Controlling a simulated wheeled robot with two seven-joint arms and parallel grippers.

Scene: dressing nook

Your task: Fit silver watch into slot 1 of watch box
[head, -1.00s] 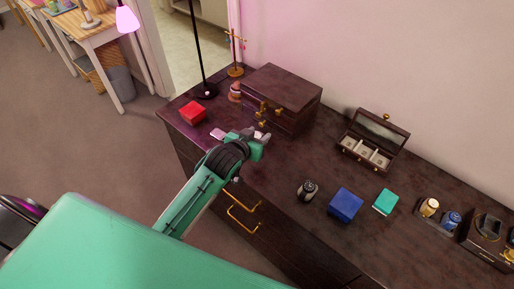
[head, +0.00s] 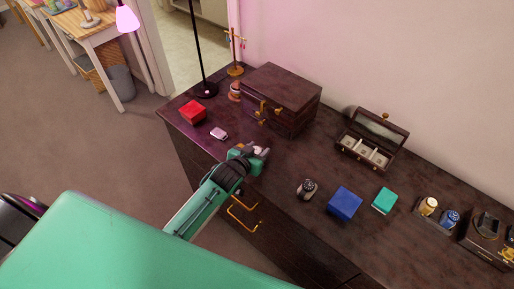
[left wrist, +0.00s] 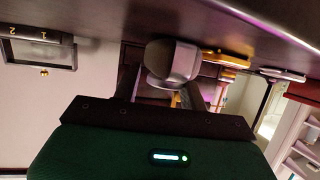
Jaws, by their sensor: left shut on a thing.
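My left gripper (head: 257,153) is shut on a small silvery rounded thing, which looks like the silver watch (left wrist: 172,62). In the left wrist view the watch sits between the two fingers (left wrist: 172,88); its face is not clear. In the head view it is small and partly hidden by the gripper, over the dresser top near its front edge. The open watch box (head: 349,144) stands at the back, right of the gripper, with pale cushioned slots. In the left wrist view the box (left wrist: 40,52) appears upside down with marks 1 and 2. My right gripper is not in view.
A brown jewelry box (head: 286,88) stands behind the gripper. A dark-faced watch (head: 307,188), a blue box (head: 345,204) and a teal box (head: 385,201) stand to the right. A red box (head: 193,111) and a pinkish flat thing (head: 219,133) lie left.

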